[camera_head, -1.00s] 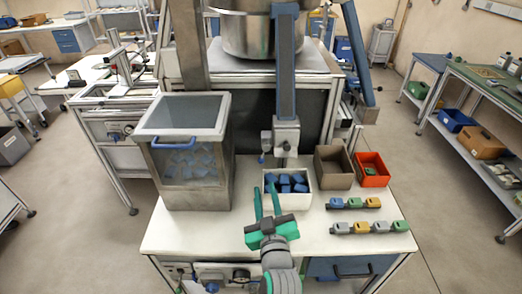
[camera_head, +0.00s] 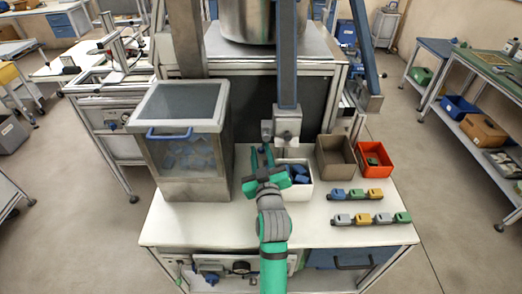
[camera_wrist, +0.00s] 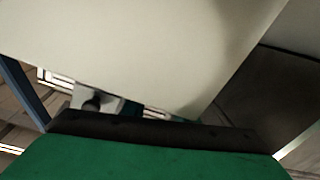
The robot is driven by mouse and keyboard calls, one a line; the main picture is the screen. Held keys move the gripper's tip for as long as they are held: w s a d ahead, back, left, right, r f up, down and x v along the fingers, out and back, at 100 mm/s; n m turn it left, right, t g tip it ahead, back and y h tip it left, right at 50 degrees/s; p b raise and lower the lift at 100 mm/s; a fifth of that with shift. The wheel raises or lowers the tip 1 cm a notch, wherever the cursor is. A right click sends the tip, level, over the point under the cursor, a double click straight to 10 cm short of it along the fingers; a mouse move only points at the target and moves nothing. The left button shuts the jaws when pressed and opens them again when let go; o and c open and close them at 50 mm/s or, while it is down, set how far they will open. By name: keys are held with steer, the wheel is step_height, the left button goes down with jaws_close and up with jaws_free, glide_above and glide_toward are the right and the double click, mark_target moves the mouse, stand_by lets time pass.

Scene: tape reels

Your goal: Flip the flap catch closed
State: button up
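The grey chute outlet (camera_head: 287,122) hangs at the lower end of the blue upright, above the table. In the earlier head view a small lever with a blue tip, probably the flap catch, hangs at its left side; now my fingers largely hide that spot. My gripper (camera_head: 262,153), green with dark parts, has its fingertips up just below and left of the outlet. The fingers look apart, with a small dark thing between or behind them; I cannot tell whether they touch it. The wrist view shows my green gripper body (camera_wrist: 150,160) below a large pale surface.
A white bin (camera_head: 300,188) of blue pieces sits below the outlet, partly behind my gripper. A brown bin (camera_head: 335,163) and a red bin (camera_head: 374,160) stand to its right. A clear-sided hopper (camera_head: 182,180) stands left. Small coloured pieces line the table's right side.

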steer(key=shift+w, duration=0.5)
jaws_close()
steer(key=shift+d, duration=0.1)
